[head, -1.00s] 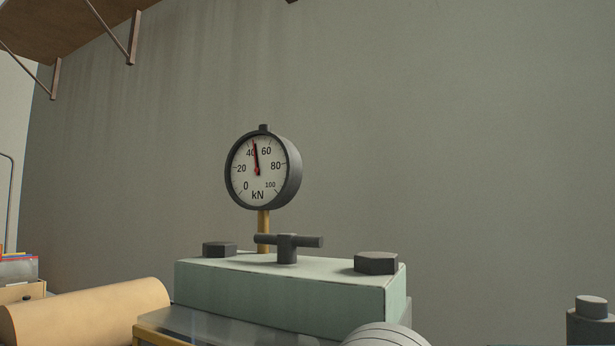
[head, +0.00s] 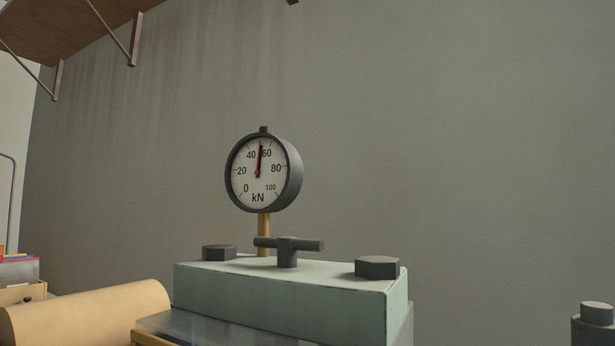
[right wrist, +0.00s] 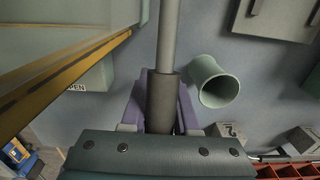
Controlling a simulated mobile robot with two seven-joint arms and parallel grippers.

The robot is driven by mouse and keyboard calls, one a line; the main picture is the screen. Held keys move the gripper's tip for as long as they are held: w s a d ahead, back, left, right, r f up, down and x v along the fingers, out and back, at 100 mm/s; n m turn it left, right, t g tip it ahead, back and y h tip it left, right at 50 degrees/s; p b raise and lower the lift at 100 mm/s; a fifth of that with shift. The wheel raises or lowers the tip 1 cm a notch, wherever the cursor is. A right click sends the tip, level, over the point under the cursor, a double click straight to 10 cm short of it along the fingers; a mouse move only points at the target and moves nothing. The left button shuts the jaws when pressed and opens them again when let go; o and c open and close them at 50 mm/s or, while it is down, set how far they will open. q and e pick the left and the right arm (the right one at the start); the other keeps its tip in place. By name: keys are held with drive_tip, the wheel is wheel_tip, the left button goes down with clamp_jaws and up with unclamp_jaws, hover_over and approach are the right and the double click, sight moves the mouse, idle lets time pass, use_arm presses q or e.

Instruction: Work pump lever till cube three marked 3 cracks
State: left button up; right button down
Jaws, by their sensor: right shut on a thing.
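The round pressure gauge (head: 259,172), marked in kN, stands on a brass stem above the pale green press head (head: 280,295). Its needle points between 40 and 60, a little past the top of the dial. In the right wrist view my right gripper (right wrist: 158,108) is shut around the dark sleeve of the grey pump lever (right wrist: 168,35). A grey cube (right wrist: 228,132) with a dark mark, apparently a 2, lies to the right of the gripper. Cube three cannot be made out in either view. My left gripper is not in view.
A green hollow cylinder (right wrist: 213,82) lies right of the lever. An orange-brown edge bar (right wrist: 65,80) and a block lettered OPEN (right wrist: 85,90) are on the left. Another cube (right wrist: 301,140) and a red divided tray (right wrist: 290,171) are at lower right. A tan roll (head: 90,312) lies left of the press.

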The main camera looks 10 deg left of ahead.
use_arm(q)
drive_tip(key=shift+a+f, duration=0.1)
use_arm(e)
drive_tip(key=f, duration=0.1)
drive_tip(key=s+f, duration=0.1)
drive_tip(key=f, duration=0.1)
drive_tip(key=shift+s+f, duration=0.1)
drive_tip(key=shift+f, duration=0.2)
drive_tip(key=shift+a+r, duration=0.1)
drive_tip(key=shift+r, duration=0.1)
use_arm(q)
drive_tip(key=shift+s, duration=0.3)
use_arm(e)
drive_tip(key=r, duration=0.2)
drive_tip(key=w+r, duration=0.1)
drive_tip(key=r, duration=0.2)
drive_tip(key=w+r, duration=0.1)
drive_tip(key=r, duration=0.1)
drive_tip(key=shift+w+d+r, duration=0.1)
drive_tip(key=shift+d+r, duration=0.15)
drive_tip(key=c, duration=1.1)
unclamp_jaws()
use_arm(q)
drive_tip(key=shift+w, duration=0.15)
use_arm(e)
drive_tip(key=o, duration=0.3)
drive_tip(key=shift+w+d, duration=0.1)
drive_tip(key=shift+w, duration=0.05)
drive_tip(key=shift+o, duration=1.3)
